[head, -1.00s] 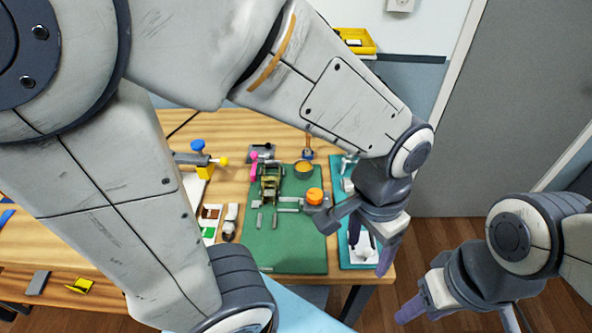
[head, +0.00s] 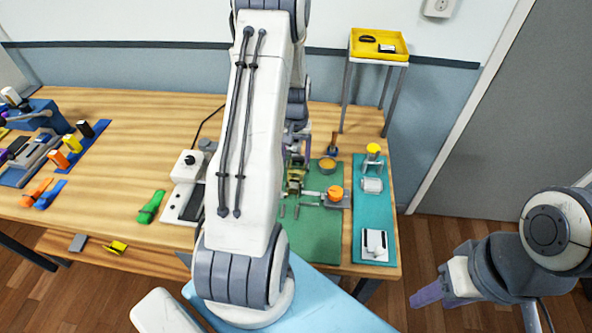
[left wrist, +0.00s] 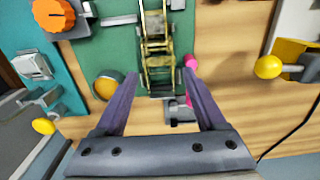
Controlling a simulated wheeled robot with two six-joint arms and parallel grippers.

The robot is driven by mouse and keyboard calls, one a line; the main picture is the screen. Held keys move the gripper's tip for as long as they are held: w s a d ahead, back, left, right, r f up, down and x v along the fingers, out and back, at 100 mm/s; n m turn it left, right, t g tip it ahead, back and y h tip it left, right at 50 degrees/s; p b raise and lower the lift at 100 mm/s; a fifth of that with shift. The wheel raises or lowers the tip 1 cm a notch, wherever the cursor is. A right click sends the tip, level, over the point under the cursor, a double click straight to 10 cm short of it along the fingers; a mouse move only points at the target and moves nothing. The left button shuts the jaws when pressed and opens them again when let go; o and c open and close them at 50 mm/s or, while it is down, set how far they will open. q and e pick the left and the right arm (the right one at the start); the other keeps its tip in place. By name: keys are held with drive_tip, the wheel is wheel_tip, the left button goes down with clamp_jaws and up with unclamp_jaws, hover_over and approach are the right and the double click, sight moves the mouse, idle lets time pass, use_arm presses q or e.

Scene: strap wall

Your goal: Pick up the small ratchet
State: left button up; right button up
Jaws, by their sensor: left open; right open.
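A brass-coloured metal frame with cross bars, which looks like the small ratchet (left wrist: 157,45), lies on the green mat (left wrist: 112,45) in the left wrist view. In the head view the ratchet (head: 295,183) is partly hidden behind my left arm. My left gripper (left wrist: 159,75) is open. Its purple fingers stand either side of the ratchet's near end in the left wrist view, with nothing held. In the head view my left gripper (head: 298,145) is partly hidden at the mat's far side. My right gripper (head: 432,290) is open and empty, right of the table.
An orange knob (head: 335,193) on a grey block, an orange-brown round dish (head: 327,165) and small grey bars are near the ratchet. A teal mat (head: 371,210) with fittings lies to the right. A white device (head: 185,190) stands left. A yellow tray (head: 379,45) stands behind.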

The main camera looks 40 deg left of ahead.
sight(296, 171)
use_arm(q)
wheel_tip(296, 171, down, 5)
drive_tip(key=shift+w+d+f+p, duration=0.1)
drive_tip(key=shift+f+p, duration=0.05)
drive_tip(key=shift+p, duration=0.95)
drive_tip(key=shift+f, duration=0.5)
clamp_jaws()
drive_tip(key=shift+r, duration=0.1)
